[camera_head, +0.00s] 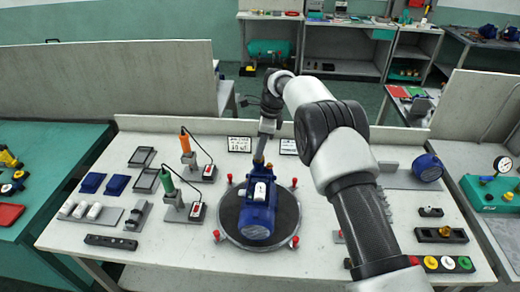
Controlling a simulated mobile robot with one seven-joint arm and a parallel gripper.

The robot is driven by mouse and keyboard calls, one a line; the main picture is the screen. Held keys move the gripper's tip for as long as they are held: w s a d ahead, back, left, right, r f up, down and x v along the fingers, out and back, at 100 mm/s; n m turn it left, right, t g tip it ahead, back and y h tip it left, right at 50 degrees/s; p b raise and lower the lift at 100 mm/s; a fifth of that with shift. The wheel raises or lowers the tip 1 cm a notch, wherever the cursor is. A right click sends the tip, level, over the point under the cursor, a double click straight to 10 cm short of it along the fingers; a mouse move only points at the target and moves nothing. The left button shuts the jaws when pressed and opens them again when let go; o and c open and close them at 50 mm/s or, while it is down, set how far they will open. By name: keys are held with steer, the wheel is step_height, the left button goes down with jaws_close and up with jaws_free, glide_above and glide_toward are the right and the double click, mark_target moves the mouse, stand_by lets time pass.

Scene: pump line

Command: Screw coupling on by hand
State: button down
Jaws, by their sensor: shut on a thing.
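A blue pump motor (257,219) with a white box on top lies on a round dark turntable (284,222) at the middle of the bench. My gripper (260,159) points down at the far end of the motor, in line with its shaft end. It is shut on a small part there, which I take to be the coupling. The part is mostly hidden by the fingers and too small to make out, and I cannot tell how it sits on the shaft.
Red clamps (294,241) ring the turntable. An orange-handled tool (186,142) and a green-handled tool (168,183) stand in holders to the left, with trays beyond. Another blue motor (428,168) and a button box (447,264) are at right. My arm crosses the bench's right half.

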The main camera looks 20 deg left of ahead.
steer(key=shift+s+f, duration=0.15)
steer(key=m, duration=0.3)
steer(key=shift+s+d+f, duration=0.1)
steer(key=shift+s+m+t, duration=0.1)
steer(key=shift+m+t, duration=0.3)
steer(key=shift+m, duration=1.5)
steer(key=m+t, duration=0.1)
steer(key=m, duration=0.2)
steer(key=shift+f+p, duration=0.1)
steer(key=shift+p, duration=0.3)
